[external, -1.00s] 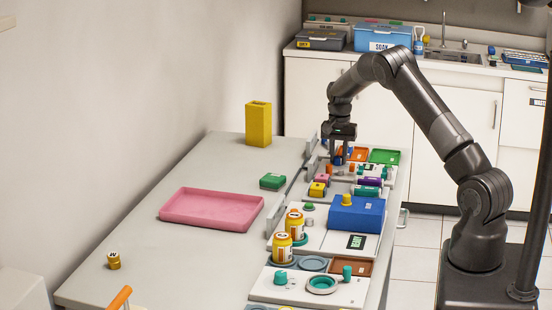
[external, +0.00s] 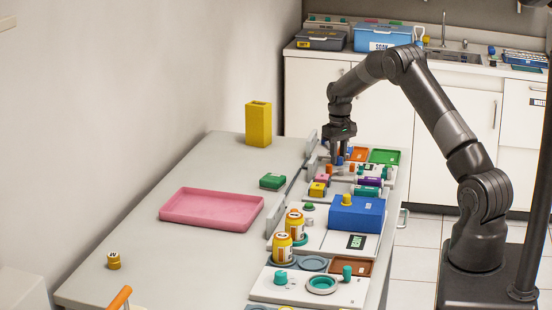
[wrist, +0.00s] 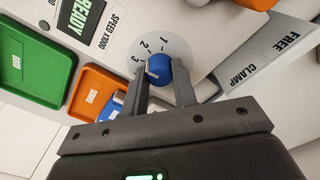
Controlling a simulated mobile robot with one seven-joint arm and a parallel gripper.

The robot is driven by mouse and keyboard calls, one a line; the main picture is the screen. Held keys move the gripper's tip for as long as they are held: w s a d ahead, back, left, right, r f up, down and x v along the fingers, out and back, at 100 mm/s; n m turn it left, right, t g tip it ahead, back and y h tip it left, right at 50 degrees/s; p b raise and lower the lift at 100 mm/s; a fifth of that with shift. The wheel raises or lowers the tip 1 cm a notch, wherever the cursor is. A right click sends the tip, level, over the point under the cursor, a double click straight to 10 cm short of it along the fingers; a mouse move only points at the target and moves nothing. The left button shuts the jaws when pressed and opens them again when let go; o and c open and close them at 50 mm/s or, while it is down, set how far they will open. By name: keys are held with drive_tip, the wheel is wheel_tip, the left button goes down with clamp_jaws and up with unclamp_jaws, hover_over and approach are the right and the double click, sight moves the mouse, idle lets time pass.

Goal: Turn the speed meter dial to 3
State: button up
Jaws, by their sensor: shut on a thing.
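The speed meter dial is a round blue knob (wrist: 158,70) on a light grey disc marked 1, 2 and 3 (wrist: 148,50), in the wrist view. A pale mark shows on the knob's lower left side. I cannot tell exactly which number it points at. My gripper (wrist: 163,82) has one finger on each side of the knob and is shut on it. In the external view my gripper (external: 340,155) points down at the far end of the panel, and its fingers largely hide the knob.
A green tray (wrist: 35,65) and an orange tray (wrist: 95,92) lie left of the dial in the wrist view. A READY display (wrist: 82,18) and a FREE/CLAMP part (wrist: 265,55) flank it. A blue box (external: 357,214) stands nearer on the panel.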

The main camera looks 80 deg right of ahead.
drive_tip(key=shift+n, duration=1.2)
drive_tip(key=o, duration=1)
wheel_tip(320, 180, up, 11)
drive_tip(key=shift+f, duration=0.1)
